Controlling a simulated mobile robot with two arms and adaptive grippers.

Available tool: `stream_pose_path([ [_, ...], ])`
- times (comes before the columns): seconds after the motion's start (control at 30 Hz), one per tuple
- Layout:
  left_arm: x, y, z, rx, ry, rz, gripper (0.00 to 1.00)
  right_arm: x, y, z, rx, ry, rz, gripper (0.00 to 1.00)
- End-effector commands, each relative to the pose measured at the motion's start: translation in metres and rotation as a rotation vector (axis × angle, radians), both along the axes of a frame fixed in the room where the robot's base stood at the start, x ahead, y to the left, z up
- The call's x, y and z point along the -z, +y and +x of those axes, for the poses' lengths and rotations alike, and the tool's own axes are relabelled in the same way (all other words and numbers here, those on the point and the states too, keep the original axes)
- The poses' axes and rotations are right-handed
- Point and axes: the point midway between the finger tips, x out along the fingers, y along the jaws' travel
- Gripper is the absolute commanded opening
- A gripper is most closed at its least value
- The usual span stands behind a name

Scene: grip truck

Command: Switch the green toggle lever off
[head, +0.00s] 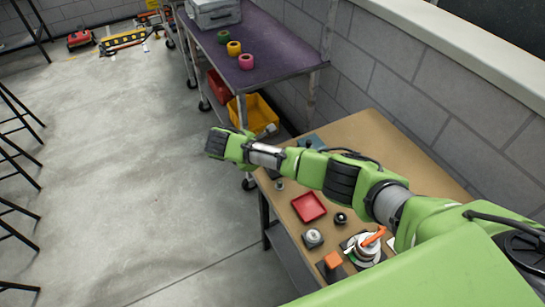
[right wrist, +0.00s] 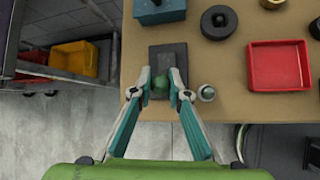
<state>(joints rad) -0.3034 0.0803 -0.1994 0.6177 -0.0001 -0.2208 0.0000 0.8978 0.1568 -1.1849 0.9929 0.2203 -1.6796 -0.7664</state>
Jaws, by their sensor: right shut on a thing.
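The lever's tilt is hard to tell from above. In the head view my green right arm crosses the table and hides the lever and the fingers. My left gripper is not in view.
A small silver post (right wrist: 207,93) stands just right of the fingers. A red tray (right wrist: 279,68), a black round knob (right wrist: 218,20) and a blue box (right wrist: 158,10) are nearby.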

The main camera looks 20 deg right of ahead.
Motion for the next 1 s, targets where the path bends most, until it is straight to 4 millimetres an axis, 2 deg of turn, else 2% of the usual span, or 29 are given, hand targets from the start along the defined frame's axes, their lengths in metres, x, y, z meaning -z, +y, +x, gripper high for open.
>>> stream_pose_path([
  [0.23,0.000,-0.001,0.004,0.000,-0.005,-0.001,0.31,0.001,-0.001,0.000,0.000,0.001,-0.002,0.00],
  [0.27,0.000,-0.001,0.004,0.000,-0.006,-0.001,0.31,0.001,-0.001,-0.001,0.000,0.001,-0.002,0.21],
  [0.3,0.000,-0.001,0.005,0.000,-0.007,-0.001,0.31,0.001,-0.001,-0.001,0.000,0.001,-0.002,0.32],
  [0.33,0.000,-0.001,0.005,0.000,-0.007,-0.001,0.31,0.001,-0.001,-0.001,0.000,0.001,-0.002,0.34],
  [0.73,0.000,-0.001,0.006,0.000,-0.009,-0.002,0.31,-0.003,0.003,-0.001,-0.001,0.001,0.001,0.34],
  [0.87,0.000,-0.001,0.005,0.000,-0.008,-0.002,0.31,-0.017,0.015,-0.005,-0.001,-0.001,0.003,0.34],
  [1.0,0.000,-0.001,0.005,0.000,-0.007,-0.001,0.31,-0.040,0.034,-0.012,-0.004,-0.001,0.003,0.34],
])
